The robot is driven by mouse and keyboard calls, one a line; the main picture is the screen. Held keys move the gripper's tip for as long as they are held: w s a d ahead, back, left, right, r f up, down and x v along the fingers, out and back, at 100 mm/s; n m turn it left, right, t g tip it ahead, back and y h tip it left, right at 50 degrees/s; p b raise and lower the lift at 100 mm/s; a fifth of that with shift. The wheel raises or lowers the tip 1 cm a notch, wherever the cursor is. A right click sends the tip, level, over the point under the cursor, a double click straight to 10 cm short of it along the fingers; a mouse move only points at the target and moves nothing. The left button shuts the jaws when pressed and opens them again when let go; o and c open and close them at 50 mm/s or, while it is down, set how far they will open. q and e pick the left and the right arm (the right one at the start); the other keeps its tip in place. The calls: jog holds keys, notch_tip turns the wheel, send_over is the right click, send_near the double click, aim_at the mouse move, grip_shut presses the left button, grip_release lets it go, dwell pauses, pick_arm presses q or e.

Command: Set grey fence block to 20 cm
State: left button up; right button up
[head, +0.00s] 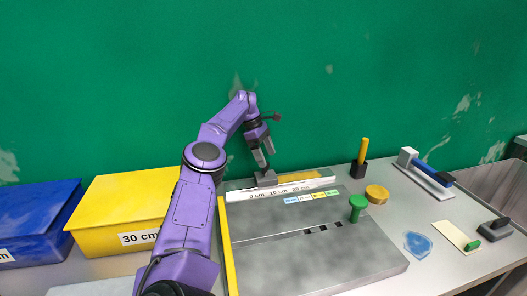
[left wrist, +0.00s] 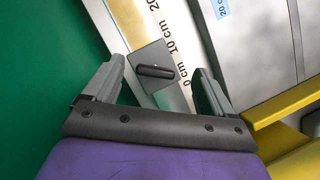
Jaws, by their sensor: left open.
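The grey fence block (head: 265,178) sits on the fence rail at the back of the grey board, toward the left end of the white scale strip (head: 278,190). In the left wrist view the block (left wrist: 145,57) is a grey square with a dark raised handle (left wrist: 155,71), beside the strip between the 0 cm and 10 cm marks. My left gripper (head: 263,157) is open just above the block, one finger to each side of it in the wrist view (left wrist: 160,68). I cannot tell whether the fingers touch it. My right gripper is not in view.
A yellow 30 cm box (head: 125,205) and a blue box (head: 38,215) stand left. A green knob (head: 357,205) stands on the board (head: 310,255). A yellow disc (head: 377,194), a black holder (head: 359,170) and a blue-handled stapler-like tool (head: 430,170) stand right.

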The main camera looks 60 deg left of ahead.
pick_arm(q)
jog(key=shift+s+d+r+b, duration=0.1)
jog(key=shift+s+d+b, duration=0.15)
jog(key=shift+b, duration=0.15)
jog(key=s+d+r+b, duration=0.6)
jog(key=s+d+r, duration=0.1)
jog(key=d, duration=0.3)
jog(key=shift+d+r, duration=0.2)
jog(key=shift+r, duration=0.65)
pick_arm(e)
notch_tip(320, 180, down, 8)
